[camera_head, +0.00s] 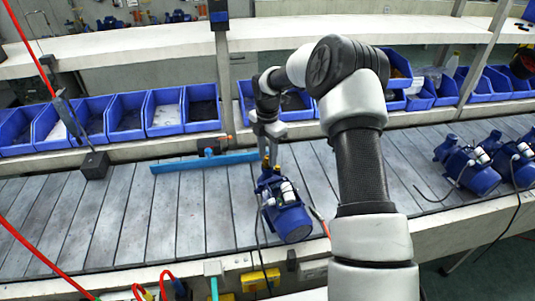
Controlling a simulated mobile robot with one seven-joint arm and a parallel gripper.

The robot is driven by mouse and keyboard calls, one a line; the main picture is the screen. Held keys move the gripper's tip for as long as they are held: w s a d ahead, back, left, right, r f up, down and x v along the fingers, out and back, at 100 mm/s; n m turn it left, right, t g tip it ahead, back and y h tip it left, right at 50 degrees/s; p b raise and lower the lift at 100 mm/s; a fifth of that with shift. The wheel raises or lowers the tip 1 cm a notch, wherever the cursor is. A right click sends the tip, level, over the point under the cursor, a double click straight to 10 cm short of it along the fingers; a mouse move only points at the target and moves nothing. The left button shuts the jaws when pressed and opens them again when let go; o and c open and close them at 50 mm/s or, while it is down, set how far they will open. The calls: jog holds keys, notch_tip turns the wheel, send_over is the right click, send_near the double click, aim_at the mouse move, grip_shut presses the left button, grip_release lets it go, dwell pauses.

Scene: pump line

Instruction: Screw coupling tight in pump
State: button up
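A blue pump (287,214) with light fittings on top stands on the grey slatted line, left of my arm. My gripper (271,160) points down at the far end of this pump, with its fingers close to the pump's upper part. A small brass-coloured piece (265,168) shows at the fingers; it may be the coupling. At this size I cannot tell whether the fingers are shut on it, or whether it is seated in the pump.
Several more blue pumps (468,167) stand at the right of the line. Blue bins (127,116) line the back. A flat blue bar (203,161) lies left of my gripper. A dark box with a cable (94,165) stands further left. The left slats are mostly clear.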

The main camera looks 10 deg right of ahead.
jog(key=shift+r+n+p, duration=0.1)
jog(key=shift+n+p, duration=0.25)
jog(key=shift+n, duration=1.45)
grip_shut()
jog(key=m, duration=0.3)
jog(key=shift+m, duration=0.3)
jog(key=shift+b, duration=0.35)
